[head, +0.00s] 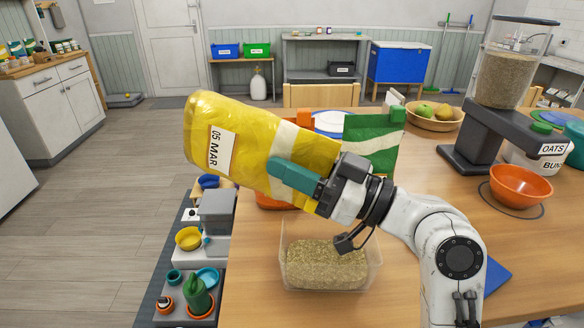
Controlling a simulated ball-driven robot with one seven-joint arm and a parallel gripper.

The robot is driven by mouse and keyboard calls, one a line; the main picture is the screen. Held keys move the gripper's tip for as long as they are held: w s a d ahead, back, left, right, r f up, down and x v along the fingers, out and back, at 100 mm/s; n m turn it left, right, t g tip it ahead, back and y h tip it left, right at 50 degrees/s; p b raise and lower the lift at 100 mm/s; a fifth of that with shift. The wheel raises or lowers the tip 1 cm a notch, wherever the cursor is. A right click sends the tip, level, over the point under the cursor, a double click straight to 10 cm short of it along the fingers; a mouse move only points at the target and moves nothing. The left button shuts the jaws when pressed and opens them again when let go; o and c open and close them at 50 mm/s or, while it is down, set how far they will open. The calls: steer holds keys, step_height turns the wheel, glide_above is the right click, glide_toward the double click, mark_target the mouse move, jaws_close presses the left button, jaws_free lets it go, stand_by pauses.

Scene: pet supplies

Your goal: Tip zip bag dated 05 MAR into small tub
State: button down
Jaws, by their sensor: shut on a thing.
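My gripper (315,180) is shut on a yellow zip bag (258,140) with a white label reading 05 MAR. The bag lies tilted nearly on its side in the air, its labelled end up and to the left. Its other end is at my gripper, partly hidden by it. A clear tub (371,276) stands on the wooden table below my gripper. It holds a layer of tan grain. I cannot tell whether anything is falling from the bag.
A green and white bag (373,140) and an orange item (304,118) stand behind the held bag. A fruit bowl (434,120), a grain dispenser (503,72) and an orange bowl (520,187) are at the right. Items crowd the floor-side shelf (171,262) left of the table.

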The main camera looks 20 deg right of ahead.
mark_target(314, 164)
steer(key=shift+s+d+r+t+y+b, duration=0.25)
steer(key=shift+t+y+b, duration=0.15)
steer(key=shift+b, duration=0.85)
steer(key=shift+d+f+b, duration=0.1)
steer(key=shift+f+b, duration=0.15)
steer(key=shift+b, duration=0.3)
steer(key=b, duration=0.2)
steer(key=y+b, duration=0.1)
steer(key=shift+s+d+r+t+b, duration=0.1)
steer(key=shift+s+d+t+b, duration=0.15)
steer(key=shift+d+t+b, duration=0.15)
steer(key=shift+r, duration=0.2)
steer(key=shift+s+f+y+b, duration=0.1)
steer(key=shift+f+y+b, duration=0.15)
steer(key=shift+b, duration=0.4)
stand_by(2.4)
steer(key=shift+s+d+r+t+y+b, duration=0.1)
steer(key=shift+s+d+t+y+b, duration=0.3)
steer(key=shift+b, duration=0.85)
steer(key=shift+w+r+b, duration=0.1)
steer(key=shift+r+b, duration=0.1)
steer(key=shift+b, duration=0.15)
steer(key=shift+f+b, duration=0.15)
steer(key=shift+b, duration=0.15)
